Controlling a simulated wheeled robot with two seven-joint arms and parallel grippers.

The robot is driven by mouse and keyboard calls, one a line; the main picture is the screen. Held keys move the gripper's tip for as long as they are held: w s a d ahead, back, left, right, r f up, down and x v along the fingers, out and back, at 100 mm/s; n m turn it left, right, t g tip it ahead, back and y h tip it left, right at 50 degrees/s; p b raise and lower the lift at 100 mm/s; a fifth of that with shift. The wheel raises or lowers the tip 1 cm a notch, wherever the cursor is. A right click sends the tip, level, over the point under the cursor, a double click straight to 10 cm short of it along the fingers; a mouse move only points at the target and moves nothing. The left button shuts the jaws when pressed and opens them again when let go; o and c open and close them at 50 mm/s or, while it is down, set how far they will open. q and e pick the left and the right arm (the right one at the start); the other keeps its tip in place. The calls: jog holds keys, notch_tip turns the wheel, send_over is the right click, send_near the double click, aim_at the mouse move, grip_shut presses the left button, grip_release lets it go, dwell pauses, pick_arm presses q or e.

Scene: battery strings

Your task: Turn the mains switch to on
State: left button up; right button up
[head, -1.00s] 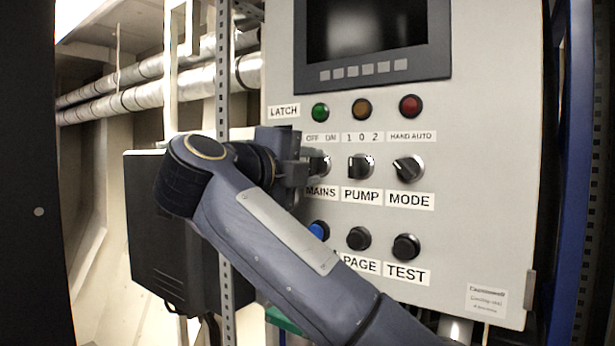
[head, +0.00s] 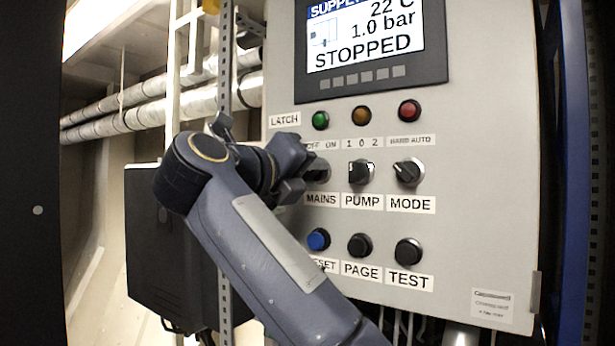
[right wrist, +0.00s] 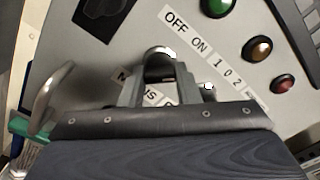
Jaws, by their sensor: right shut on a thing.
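The mains switch (head: 318,170) is a round knob on the grey control panel, between the OFF ON label and the MAINS label. My right gripper (head: 308,170) is at the panel and shut on this knob, hiding part of it. In the right wrist view the knob (right wrist: 159,62) sits between the two fingers (right wrist: 157,82), below the OFF ON label (right wrist: 186,32). The screen (head: 365,40) above is lit and reads 1.0 bar and STOPPED. My left gripper is not in view.
The pump knob (head: 361,173) and mode knob (head: 408,172) are to the right. Green (head: 320,120), amber (head: 362,115) and red (head: 409,110) lamps are above. The blue reset button (head: 318,239), page button (head: 359,245) and test button (head: 408,251) are below. A door handle (right wrist: 52,98) shows at left in the wrist view.

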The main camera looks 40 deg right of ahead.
dwell(0.4)
jog(key=o, duration=1)
jog(key=v, duration=0.7)
jog(key=shift+s+a, duration=0.15)
jog(key=shift+a, duration=0.25)
